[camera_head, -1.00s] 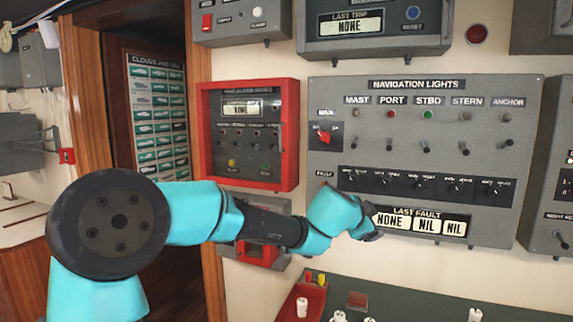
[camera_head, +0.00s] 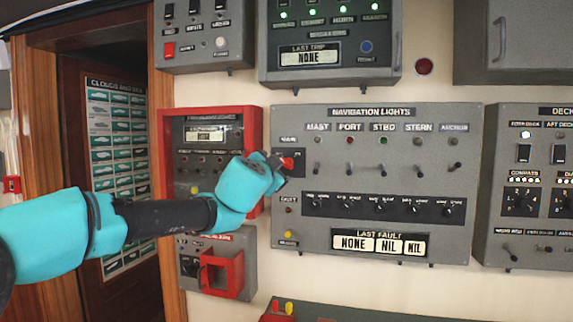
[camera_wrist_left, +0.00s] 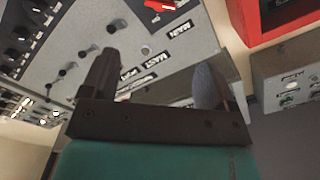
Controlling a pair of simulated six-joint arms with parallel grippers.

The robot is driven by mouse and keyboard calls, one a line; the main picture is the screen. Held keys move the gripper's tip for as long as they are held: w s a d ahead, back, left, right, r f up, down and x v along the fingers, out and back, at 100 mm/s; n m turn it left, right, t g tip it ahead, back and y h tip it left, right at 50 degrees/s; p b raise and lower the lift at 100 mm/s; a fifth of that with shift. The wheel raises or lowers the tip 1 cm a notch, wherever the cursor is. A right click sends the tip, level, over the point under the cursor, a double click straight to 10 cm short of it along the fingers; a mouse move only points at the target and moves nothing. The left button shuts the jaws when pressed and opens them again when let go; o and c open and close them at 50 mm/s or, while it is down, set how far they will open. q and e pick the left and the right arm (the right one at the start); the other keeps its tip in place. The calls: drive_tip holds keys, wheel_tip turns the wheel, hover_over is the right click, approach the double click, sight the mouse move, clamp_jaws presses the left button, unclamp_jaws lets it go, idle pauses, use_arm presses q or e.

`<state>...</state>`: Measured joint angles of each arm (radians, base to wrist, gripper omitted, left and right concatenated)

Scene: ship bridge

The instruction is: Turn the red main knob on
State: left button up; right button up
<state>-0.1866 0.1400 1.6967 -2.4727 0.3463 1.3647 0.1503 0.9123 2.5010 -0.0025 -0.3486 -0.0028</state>
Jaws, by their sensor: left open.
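The red main knob (camera_head: 288,163) is at the left end of the grey navigation lights panel (camera_head: 455,200). In the left wrist view the red knob (camera_wrist_left: 160,5) shows at the top edge, cut off by the frame, beside its MAIN label. My left gripper (camera_head: 275,163) is at the knob's left side in the head view, partly covering its plate. In the wrist view its two dark fingers (camera_wrist_left: 157,75) are apart with nothing between them, and the knob lies beyond their tips. I cannot tell whether a finger touches the knob. My right gripper is not in view.
A red-framed box (camera_head: 254,135) is just left of the panel, behind my left arm. A small panel with a red guard (camera_head: 222,274) is below it. The panel's toggle switches (camera_head: 385,168) and the black row of small knobs (camera_head: 380,205) are to the right.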

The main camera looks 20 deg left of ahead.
sight(287, 163)
use_arm(q)
drive_tip(key=w, duration=1.6)
drive_tip(key=shift+a, duration=0.25)
drive_tip(key=c, duration=0.9)
